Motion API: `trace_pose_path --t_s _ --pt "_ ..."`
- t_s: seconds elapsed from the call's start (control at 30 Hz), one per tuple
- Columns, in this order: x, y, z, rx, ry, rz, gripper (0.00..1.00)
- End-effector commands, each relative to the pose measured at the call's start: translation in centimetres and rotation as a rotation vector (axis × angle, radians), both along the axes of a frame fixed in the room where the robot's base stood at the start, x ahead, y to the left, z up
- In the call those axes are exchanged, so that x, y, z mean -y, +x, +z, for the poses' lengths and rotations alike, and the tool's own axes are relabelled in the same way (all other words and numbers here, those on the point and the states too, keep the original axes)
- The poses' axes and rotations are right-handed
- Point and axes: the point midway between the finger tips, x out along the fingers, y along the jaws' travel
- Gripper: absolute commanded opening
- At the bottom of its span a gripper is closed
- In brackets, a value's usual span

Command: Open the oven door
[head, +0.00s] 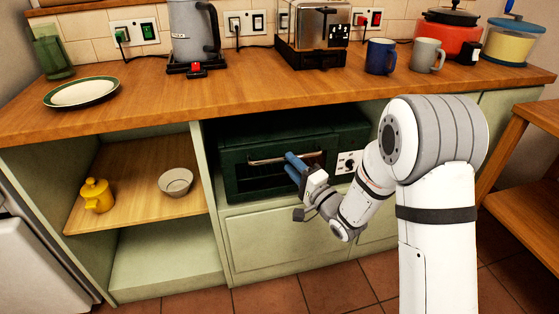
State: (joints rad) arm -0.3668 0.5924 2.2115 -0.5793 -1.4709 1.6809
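A dark green oven (234,136) sits in an open bay under the wooden counter. Its door (262,183) has a dark window and a light metal bar handle (280,158) across the top, and it looks shut. A white control panel with a dark knob (348,163) is on the right of the oven front. My gripper (295,161) has blue fingers and is in front of the right end of the handle. The fingers cover part of the door. I cannot tell whether they touch the handle or how far apart they are.
The counter (250,96) above holds a kettle (190,35), a toaster (318,28), mugs and a plate. Open shelves on the left hold a yellow pot (96,194) and a bowl (175,182). A wooden shelf unit (530,150) stands at the right. Tiled floor (250,298) lies in front.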

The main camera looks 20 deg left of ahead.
Motion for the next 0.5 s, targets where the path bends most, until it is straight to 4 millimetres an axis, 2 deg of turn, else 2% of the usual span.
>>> trace_pose_path --t_s 0.2,0.5 --pt "-2.3 1.7 0.4 0.001 -0.001 0.000 0.36" --pt "-2.9 2.1 0.7 0.000 -0.001 -0.002 0.36"
